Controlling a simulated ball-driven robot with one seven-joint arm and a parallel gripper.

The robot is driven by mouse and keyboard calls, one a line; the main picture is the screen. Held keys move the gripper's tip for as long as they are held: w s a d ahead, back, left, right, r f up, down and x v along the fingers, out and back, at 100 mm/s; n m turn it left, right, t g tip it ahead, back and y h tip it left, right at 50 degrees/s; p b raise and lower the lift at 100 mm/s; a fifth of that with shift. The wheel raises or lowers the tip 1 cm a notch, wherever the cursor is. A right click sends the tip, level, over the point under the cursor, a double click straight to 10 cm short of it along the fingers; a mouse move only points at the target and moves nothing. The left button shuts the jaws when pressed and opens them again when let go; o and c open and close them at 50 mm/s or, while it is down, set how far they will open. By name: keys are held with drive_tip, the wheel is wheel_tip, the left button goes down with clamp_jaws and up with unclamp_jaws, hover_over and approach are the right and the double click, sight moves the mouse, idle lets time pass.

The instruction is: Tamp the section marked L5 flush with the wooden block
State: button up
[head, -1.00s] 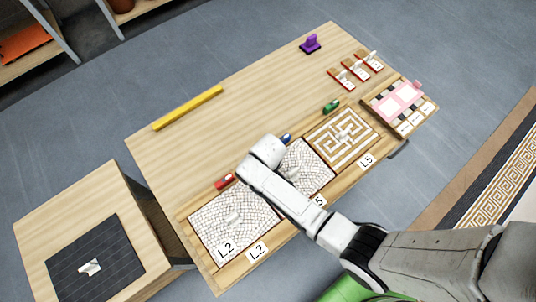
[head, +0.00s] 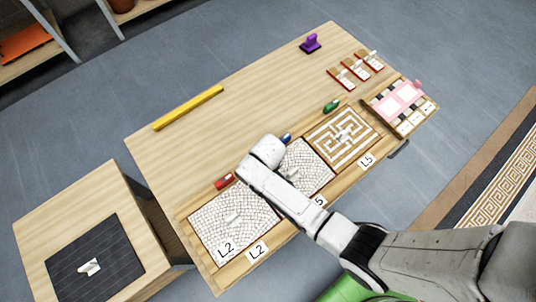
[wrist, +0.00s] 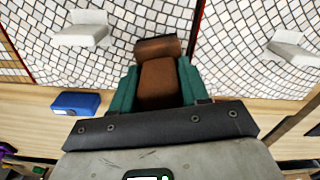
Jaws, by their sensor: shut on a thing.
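My gripper (wrist: 157,85) is shut on a brown wooden block (wrist: 160,80), between teal fingers. The block is over the middle white mosaic section (wrist: 120,35), near the dark red line dividing it from the L2 section; I cannot tell if it touches. The middle section (head: 316,170) is partly hidden by my arm in the head view, and only a "5" shows on its label (head: 318,202). The left mosaic section (head: 210,225) is marked L2.
Red (head: 224,181), blue (head: 286,139) and green (head: 331,106) blocks lie along the sections' back edge. A yellow bar (head: 188,107), a purple tool (head: 311,43) and small red-edged tiles (head: 341,79) lie further back. A side table (head: 70,210) stands at left. The table's middle is clear.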

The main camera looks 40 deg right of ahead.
drive_tip(key=shift+r+p, duration=3.45)
drive_tip(key=shift+r, duration=0.05)
drive_tip(key=shift+f, duration=0.25)
wheel_tip(320, 180, down, 6)
drive_tip(key=b, duration=0.4)
drive_tip(key=shift+r+b, duration=0.25)
drive_tip(key=shift+b, duration=0.15)
drive_tip(key=shift+f, duration=0.8)
idle(1.1)
drive_tip(key=shift+r, duration=0.1)
drive_tip(key=shift+r+p, duration=3.25)
drive_tip(key=shift+r, duration=0.2)
